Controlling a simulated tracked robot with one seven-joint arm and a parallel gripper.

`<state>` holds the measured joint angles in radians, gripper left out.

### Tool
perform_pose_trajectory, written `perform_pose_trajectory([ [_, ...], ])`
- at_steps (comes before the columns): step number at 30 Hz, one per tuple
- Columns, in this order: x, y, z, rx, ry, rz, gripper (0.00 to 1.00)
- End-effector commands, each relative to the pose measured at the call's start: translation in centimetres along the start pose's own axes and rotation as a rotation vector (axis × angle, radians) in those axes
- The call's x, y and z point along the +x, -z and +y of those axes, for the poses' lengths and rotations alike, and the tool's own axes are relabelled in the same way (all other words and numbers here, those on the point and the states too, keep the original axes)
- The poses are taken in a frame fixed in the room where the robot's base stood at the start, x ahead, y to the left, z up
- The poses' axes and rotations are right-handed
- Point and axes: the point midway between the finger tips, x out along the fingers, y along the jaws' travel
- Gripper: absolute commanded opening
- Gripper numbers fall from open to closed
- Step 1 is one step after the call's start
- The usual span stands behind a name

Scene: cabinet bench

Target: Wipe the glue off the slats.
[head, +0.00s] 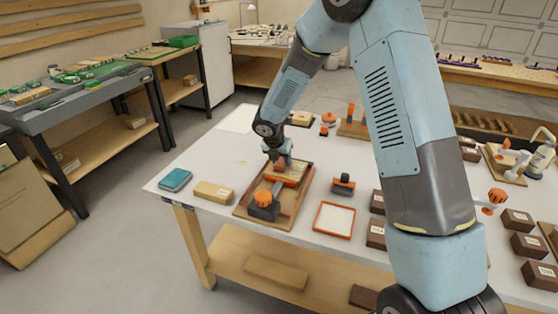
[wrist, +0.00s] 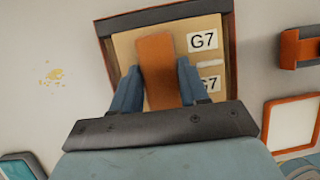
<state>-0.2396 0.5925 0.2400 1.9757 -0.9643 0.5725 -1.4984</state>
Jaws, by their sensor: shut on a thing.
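My gripper (head: 283,162) is over the far part of a brown-framed tray (head: 240,212) on the white table. In the wrist view its blue fingers (wrist: 157,88) are shut on an orange-brown block (wrist: 155,55). A tan board (wrist: 125,48) with G7 labels lies under the block, inside the dark frame (wrist: 170,14); I cannot tell whether the block touches it. Separate slats cannot be made out. A yellowish smear (wrist: 55,75) with crumbs lies on the table left of the tray. A dark tool with an orange knob (head: 264,197) sits in the tray's near part.
A teal box (head: 175,180) and a tan block (head: 214,191) stand left of the tray. An orange-rimmed white tray (head: 334,220) and a dark orange-topped tool (head: 343,184) are to its right. Several dark brown boxes (head: 376,232) stand further right.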

Motion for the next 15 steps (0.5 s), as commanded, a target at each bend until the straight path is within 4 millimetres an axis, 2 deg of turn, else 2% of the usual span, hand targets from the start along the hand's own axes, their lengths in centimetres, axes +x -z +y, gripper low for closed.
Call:
perform_pose_trajectory([
  [9, 0.0, 0.0, 1.5, 0.0, -0.002, 0.0, 0.2],
  [15, 0.0, 0.1, 1.8, 0.0, -0.001, 0.0, 0.2],
])
